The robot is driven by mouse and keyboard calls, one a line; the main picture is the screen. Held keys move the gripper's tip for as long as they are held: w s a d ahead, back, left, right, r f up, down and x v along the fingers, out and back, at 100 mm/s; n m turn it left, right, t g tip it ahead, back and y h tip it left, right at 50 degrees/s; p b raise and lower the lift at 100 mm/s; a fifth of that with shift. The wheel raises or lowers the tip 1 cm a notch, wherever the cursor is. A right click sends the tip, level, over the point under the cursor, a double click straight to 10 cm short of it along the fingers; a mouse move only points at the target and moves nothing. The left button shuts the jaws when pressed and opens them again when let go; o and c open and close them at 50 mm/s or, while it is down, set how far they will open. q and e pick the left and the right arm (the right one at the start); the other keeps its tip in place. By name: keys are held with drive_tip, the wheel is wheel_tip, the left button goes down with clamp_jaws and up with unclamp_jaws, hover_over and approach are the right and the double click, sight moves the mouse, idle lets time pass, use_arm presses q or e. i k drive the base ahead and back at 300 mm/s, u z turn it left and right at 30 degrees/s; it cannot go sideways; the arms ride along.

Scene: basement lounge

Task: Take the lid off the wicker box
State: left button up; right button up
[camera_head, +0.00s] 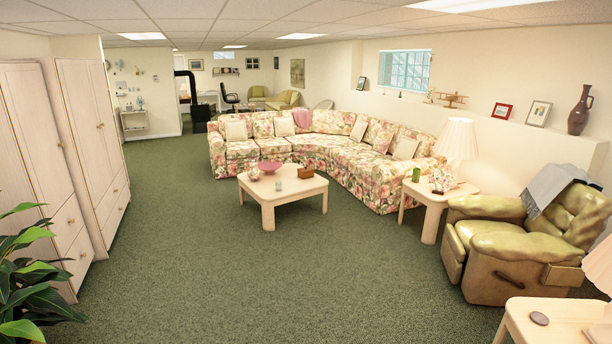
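I cannot make out a wicker box or its lid in the head view. Neither of my grippers is in view.
A light wood coffee table (268,192) stands ahead on open green carpet (190,270), before a floral sofa (345,155). A side table (432,196) and green recliner (520,245) stand right. Wardrobes (95,130) and a plant (35,285) line the left; another table (560,318) is near right.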

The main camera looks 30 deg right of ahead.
sight(305, 175)
drive_tip(key=z, duration=0.35)
drive_tip(key=i, duration=1.6)
drive_tip(key=z, duration=0.8)
drive_tip(key=i, duration=2.1)
drive_tip(key=z, duration=0.25)
drive_tip(key=i, duration=2.35)
drive_tip(key=u, duration=0.4)
drive_tip(key=i, duration=2.05)
drive_tip(key=u, duration=0.6)
drive_tip(key=i, duration=0.7)
drive_tip(key=u, duration=0.05)
